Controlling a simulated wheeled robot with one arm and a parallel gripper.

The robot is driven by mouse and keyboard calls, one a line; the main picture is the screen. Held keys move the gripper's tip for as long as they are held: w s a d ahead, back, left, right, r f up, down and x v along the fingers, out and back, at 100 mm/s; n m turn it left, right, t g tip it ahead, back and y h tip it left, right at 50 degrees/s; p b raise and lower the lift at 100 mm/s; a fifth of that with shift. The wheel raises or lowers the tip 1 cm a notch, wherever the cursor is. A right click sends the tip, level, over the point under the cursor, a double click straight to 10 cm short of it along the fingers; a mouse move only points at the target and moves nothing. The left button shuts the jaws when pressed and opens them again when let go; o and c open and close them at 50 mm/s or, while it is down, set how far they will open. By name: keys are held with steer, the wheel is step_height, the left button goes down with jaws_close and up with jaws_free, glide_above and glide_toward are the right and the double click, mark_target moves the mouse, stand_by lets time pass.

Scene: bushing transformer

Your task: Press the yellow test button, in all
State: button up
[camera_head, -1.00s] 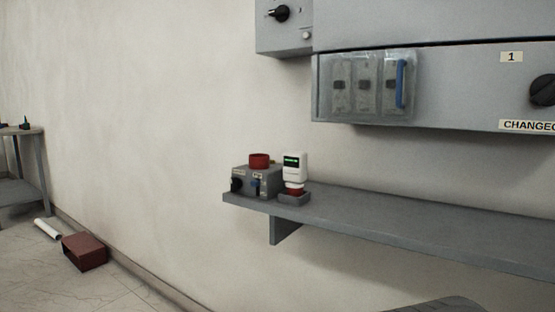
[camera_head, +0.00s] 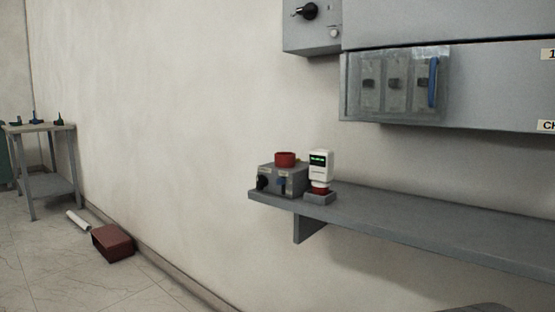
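I cannot make out a yellow test button for certain in the head view. A small grey box (camera_head: 279,181) with a dark knob and a blue part on its front stands at the left end of a wall shelf. A red round piece (camera_head: 285,159) sits on top of the box. A white device (camera_head: 320,166) with a green-lit display stands just right of it, in a grey holder (camera_head: 320,198) with a red part between. My gripper is not in view.
The grey shelf (camera_head: 430,215) runs right along the wall. Above hang a grey cabinet with a clear-covered switch panel (camera_head: 397,81) and a box with a black knob (camera_head: 306,11). A red-brown box (camera_head: 113,243), a white tube (camera_head: 78,221) and a table (camera_head: 45,127) are at left.

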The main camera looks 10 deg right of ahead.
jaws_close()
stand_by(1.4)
